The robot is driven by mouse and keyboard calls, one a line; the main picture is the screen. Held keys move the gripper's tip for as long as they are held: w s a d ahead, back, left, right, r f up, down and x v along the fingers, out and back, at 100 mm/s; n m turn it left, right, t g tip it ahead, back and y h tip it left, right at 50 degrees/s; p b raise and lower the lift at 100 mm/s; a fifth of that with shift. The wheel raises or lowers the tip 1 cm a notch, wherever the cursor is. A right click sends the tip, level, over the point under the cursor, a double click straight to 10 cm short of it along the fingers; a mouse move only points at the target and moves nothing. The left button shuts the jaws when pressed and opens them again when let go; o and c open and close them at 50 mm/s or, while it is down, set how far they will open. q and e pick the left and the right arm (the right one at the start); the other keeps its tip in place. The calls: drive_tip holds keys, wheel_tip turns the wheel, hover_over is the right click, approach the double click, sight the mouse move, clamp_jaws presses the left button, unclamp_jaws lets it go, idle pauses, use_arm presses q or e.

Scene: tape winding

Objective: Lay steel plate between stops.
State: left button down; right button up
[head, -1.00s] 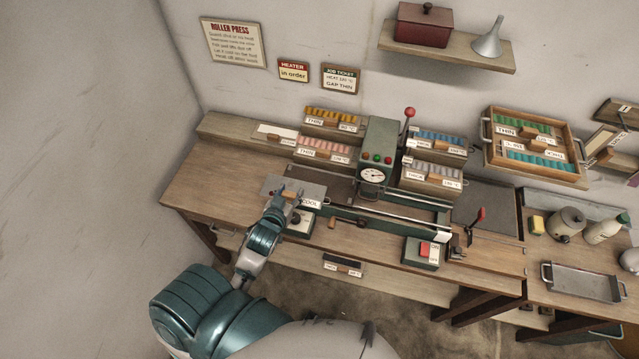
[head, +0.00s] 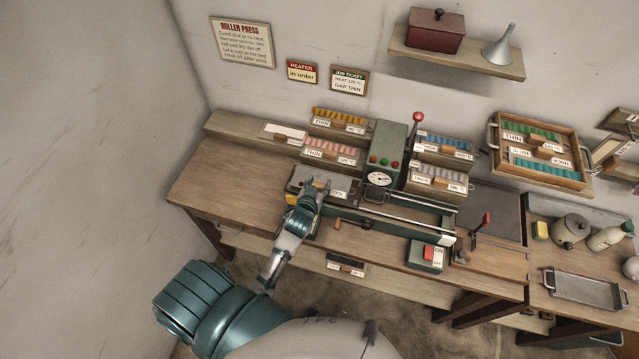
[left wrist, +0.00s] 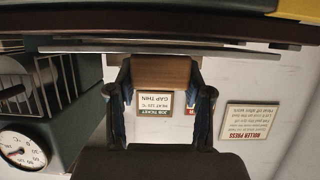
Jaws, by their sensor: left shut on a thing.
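The steel plate (head: 302,173) is a flat grey sheet at the left end of the roller press (head: 384,160). My left gripper (head: 317,184) is over it, shut on its wooden handle. In the left wrist view the wooden handle (left wrist: 162,71) sits between the two fingers, and the plate shows edge-on as a thin grey strip (left wrist: 225,48). Whether the plate touches the press bed is not clear. The stops are too small or hidden to make out. My right gripper is not in view.
The press has a round gauge (head: 379,179) and a red-knobbed lever (head: 417,117). Racks of coloured pieces stand behind it. A green switch box (head: 427,256) is at the front edge. The bench top (head: 215,175) is clear at the left.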

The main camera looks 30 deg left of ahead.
use_arm(q)
drive_tip(key=shift+a, duration=0.1)
drive_tip(key=c, duration=0.9)
unclamp_jaws()
drive_tip(key=shift+a+f, duration=0.1)
drive_tip(key=shift+f, duration=0.1)
drive_tip(key=o, duration=0.4)
drive_tip(key=shift+o, duration=0.2)
drive_tip(key=shift+d+r, duration=0.15)
drive_tip(key=shift+d, duration=0.2)
drive_tip(key=shift+d+r, duration=0.15)
drive_tip(key=shift+d, duration=0.1)
drive_tip(key=shift+s+d+r, duration=0.1)
drive_tip(key=shift+s, duration=0.15)
drive_tip(key=v, duration=1.1)
drive_tip(key=shift+s+b, duration=0.3)
drive_tip(key=shift+b, duration=0.05)
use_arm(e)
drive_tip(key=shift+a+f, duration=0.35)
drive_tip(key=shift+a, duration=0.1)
